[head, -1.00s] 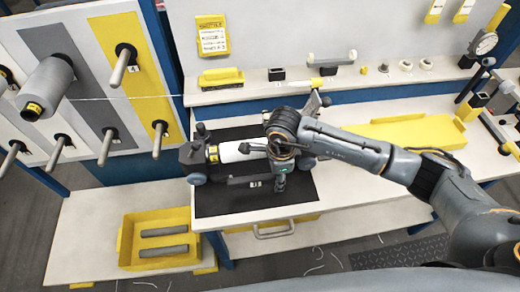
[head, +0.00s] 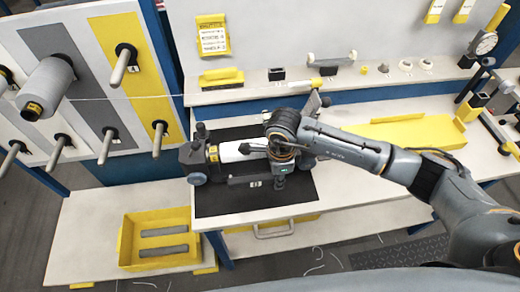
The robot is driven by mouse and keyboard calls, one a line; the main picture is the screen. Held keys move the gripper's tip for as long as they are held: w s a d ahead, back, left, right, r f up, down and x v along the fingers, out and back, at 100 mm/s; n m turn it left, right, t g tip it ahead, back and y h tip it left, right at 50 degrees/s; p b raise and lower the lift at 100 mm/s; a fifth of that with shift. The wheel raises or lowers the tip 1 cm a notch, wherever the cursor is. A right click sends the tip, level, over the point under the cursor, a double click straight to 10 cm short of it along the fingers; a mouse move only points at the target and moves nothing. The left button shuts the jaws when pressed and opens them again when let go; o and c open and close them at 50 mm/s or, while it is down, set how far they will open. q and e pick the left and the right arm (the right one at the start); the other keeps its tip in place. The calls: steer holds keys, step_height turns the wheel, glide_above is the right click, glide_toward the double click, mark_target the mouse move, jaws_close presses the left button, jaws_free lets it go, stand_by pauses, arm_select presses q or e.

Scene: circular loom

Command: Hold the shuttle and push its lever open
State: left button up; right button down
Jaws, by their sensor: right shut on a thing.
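The shuttle (head: 196,158), a dark wheeled body carrying a white bobbin (head: 229,153) with a yellow band, lies on the black mat (head: 220,203) on the white bench. My right gripper (head: 278,182) reaches down at the shuttle's right part and near side. It is shut on the shuttle; its fingertips are largely hidden by the wrist. The lever cannot be made out clearly, as my arm covers much of that end. My left gripper is not in view.
A rack with pegs and a grey spool (head: 46,82) stands at the left. Below it is a yellow tray (head: 128,246) with two grey rods. A shelf (head: 235,95) with small tools runs behind the bench. A long yellow tray (head: 416,133) lies at the right.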

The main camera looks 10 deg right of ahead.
arm_select(q)
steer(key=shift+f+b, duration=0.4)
steer(key=shift+b, duration=0.05)
stand_by(0.3)
